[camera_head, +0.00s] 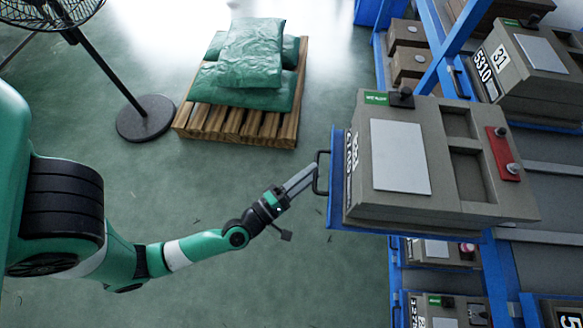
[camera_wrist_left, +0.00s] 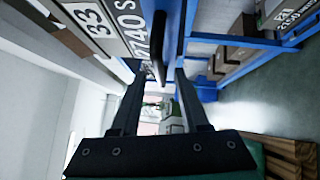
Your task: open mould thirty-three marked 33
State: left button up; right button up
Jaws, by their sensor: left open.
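Mould 33 is a grey-beige block (camera_head: 440,140) with a pale top plate, a green tag and a red clamp piece. Its front label (camera_wrist_left: 92,15) reads 33 in the left wrist view. It sits on a blue drawer tray (camera_head: 336,190) that juts out from the rack, with a black handle (camera_head: 318,172) on the front. My left gripper (camera_head: 308,178) is open at this handle. In the left wrist view the dark handle (camera_wrist_left: 160,45) shows between the fingertips; contact cannot be told. The right gripper is out of view.
A mould marked 31 (camera_head: 525,60) sits farther back on the blue rack (camera_head: 445,45). More moulds (camera_head: 445,310) are on lower levels. A pallet (camera_head: 232,126) with green sacks (camera_head: 250,55) and a fan (camera_head: 145,118) stand behind. The floor around my left arm is clear.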

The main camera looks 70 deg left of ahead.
pick_arm(q)
jog(key=p+v, duration=0.2)
jog(key=v, duration=0.7)
